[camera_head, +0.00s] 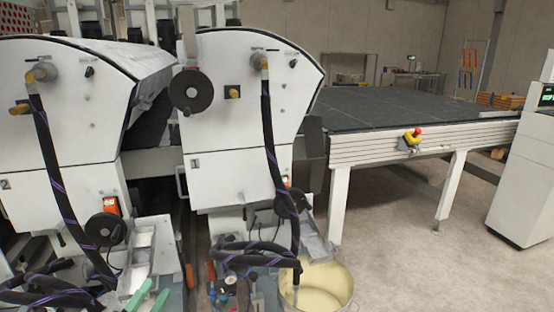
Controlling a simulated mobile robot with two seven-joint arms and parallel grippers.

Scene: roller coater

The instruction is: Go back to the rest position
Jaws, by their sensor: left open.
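My left gripper (148,297) shows at the bottom edge, left of the middle, with two green fingertips apart. It is open, with nothing seen between the fingertips. The rest of the left arm is cut off by the frame's lower edge. It appears in front of the lower part of the left roller coater unit (60,135). My right gripper is not in view.
A second white coater unit (235,135) stands in the middle, with black hoses (270,150) hanging down. A bucket of pale liquid (318,285) stands below it. A dark conveyor table (400,108) runs right, towards a white control cabinet (525,180). The floor at lower right is clear.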

